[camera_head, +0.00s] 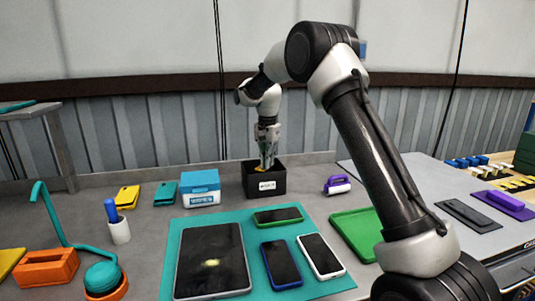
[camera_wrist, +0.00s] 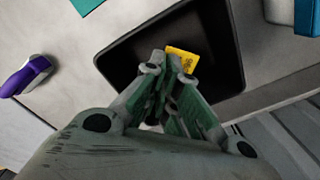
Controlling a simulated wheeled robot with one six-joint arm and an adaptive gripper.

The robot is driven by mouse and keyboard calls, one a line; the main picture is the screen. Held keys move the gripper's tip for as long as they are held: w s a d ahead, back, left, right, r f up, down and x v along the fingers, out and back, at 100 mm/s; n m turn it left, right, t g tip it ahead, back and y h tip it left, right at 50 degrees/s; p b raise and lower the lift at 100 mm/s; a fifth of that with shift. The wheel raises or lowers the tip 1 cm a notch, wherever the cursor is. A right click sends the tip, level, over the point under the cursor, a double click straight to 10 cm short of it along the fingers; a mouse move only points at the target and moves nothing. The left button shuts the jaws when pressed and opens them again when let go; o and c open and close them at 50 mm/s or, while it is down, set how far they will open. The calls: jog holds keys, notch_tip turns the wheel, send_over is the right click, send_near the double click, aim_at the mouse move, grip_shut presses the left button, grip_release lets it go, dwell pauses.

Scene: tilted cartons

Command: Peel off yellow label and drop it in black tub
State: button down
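The yellow label (camera_wrist: 182,59) is a small flat piece with dark print, at my fingertips in the wrist view. My gripper (camera_wrist: 170,68) has its fingers drawn together at the tips, pinching the label's edge. The black tub (camera_wrist: 125,58) lies below the fingertips, and its dark inside surrounds them in the wrist view. In the head view my gripper (camera_head: 266,165) points down over the black tub (camera_head: 265,186), with a bit of yellow at its tips. The tub bears a white sticker on its front.
A blue-and-white box (camera_head: 201,188) stands left of the tub. A purple-handled roller (camera_head: 337,185) lies to the right. A teal mat (camera_head: 180,240) with a tablet and several phones is in front, beside a green tray (camera_head: 355,228).

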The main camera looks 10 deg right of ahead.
jog(key=shift+f, duration=3.8)
jog(key=shift+f, duration=0.4)
jog(key=c, duration=1.6)
grip_release()
jog(key=shift+o, duration=0.2)
notch_tip(320, 180, up, 20)
